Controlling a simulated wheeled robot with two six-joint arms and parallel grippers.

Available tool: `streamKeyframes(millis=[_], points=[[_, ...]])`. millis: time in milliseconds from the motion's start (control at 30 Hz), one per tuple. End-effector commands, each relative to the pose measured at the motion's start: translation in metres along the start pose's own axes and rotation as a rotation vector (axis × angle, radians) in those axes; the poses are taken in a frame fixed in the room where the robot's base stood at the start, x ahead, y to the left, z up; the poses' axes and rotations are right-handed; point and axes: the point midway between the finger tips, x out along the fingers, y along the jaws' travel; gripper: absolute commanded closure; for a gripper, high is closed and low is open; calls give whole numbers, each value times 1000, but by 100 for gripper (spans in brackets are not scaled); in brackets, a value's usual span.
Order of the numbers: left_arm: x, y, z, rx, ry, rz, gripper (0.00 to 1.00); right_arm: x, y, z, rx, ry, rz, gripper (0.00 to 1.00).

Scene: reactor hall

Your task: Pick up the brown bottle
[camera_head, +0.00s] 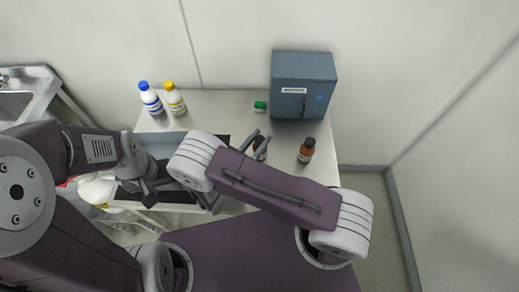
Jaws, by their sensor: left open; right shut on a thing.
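A brown bottle (306,151) with a pale label stands upright on the right part of the light bench, apart from both grippers. My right gripper (257,142) is over the middle of the bench, shut on a second dark brown bottle (260,153) with a white label. The arm and fingers partly hide that bottle, and I cannot tell whether it is touching the bench. My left gripper (149,196) is open, low in front of the bench's left part. I see nothing between its fingers.
A blue-grey cabinet (304,75) stands at the back right of the bench (225,107). A small green-capped item (260,106) is beside it. A blue-capped bottle (150,98) and a yellow-capped bottle (175,98) stand at the back left. A sink (14,103) is at far left.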

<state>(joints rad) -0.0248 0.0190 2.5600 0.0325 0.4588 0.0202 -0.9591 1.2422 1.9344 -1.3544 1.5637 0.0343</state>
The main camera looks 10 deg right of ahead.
Motion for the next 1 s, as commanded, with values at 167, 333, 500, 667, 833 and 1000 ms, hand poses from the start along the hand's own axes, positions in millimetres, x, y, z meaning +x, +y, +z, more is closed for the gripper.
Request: streamKeyframes(millis=[167, 333, 500, 667, 833, 1000], points=[[0, 0, 0, 0, 0, 0, 44, 0, 0, 2, 0, 3, 0, 100], [-3, 0, 0, 0, 0, 0, 44, 0, 0, 29, 4, 2, 0, 100], [-6, 0, -1, 0, 0, 0, 44, 0, 0, 71, 4, 1, 0, 100], [-7, 0, -1, 0, 0, 0, 44, 0, 0, 95, 3, 1, 0, 100], [-7, 0, -1, 0, 0, 0, 44, 0, 0, 100, -1, 0, 0, 100], [-7, 0, -1, 0, 0, 0, 44, 0, 0, 100, -1, 0, 0, 100]])
